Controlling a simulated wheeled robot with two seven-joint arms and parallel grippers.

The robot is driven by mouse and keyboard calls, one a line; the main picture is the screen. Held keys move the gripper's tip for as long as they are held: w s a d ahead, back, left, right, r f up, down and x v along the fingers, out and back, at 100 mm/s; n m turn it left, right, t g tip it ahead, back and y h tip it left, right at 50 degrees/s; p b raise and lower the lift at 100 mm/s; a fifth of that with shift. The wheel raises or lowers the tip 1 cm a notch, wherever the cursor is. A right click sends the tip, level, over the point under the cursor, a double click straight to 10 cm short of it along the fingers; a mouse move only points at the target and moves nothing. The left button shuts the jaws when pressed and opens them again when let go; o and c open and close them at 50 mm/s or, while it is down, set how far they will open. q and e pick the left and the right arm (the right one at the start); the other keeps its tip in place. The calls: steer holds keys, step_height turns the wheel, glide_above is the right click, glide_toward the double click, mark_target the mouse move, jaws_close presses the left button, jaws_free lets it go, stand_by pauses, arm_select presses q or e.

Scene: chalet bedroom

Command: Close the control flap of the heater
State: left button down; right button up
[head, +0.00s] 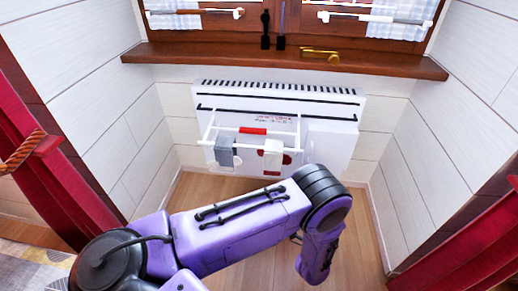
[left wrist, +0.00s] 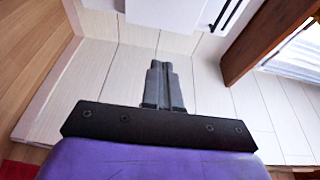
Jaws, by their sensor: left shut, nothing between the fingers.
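The white heater (head: 350,104) is mounted on the wall below the window sill in the head view. A smooth white panel (head: 328,143) at its lower right looks like the control flap; I cannot tell how far open it stands. My purple left arm reaches across the head view in front of the heater, and its gripper cannot be made out there. In the left wrist view, my left gripper (left wrist: 162,70) is shut and empty, with pale wall boards behind it. The heater's white edge (left wrist: 165,14) shows beyond the fingertips at the top. My right gripper is in neither view.
A white drying rack (head: 213,128) with socks and a red item hangs on the heater's front. The wooden sill (head: 285,60) juts out above. Side walls close in the niche, with red curtains (head: 62,185) at both sides. The wood floor (head: 358,235) below is clear.

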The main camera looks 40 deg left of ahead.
arm_select(q)
steer(key=s+a+n+g+p, duration=0.4)
steer(key=s+a+n, duration=0.2)
steer(key=s, duration=0.3)
steer(key=s+a+n+g+h+p, duration=0.1)
steer(key=s+a+n+g+p, duration=0.3)
steer(key=s+a+n, duration=0.3)
steer(key=s+p, duration=0.1)
steer(key=s, duration=0.2)
steer(key=shift+s+g, duration=0.15)
steer(key=shift+g, duration=0.15)
steer(key=s+a+n+g, duration=0.2)
steer(key=s+n+g, duration=0.55)
steer(key=s, duration=0.85)
step_height(320, 180, up, 19)
steer(key=w+n+t+p, duration=0.1)
steer(key=t+p, duration=0.1)
steer(key=p, duration=1.6)
steer(key=shift+a+f+h, duration=0.2)
steer(key=shift+h, duration=0.1)
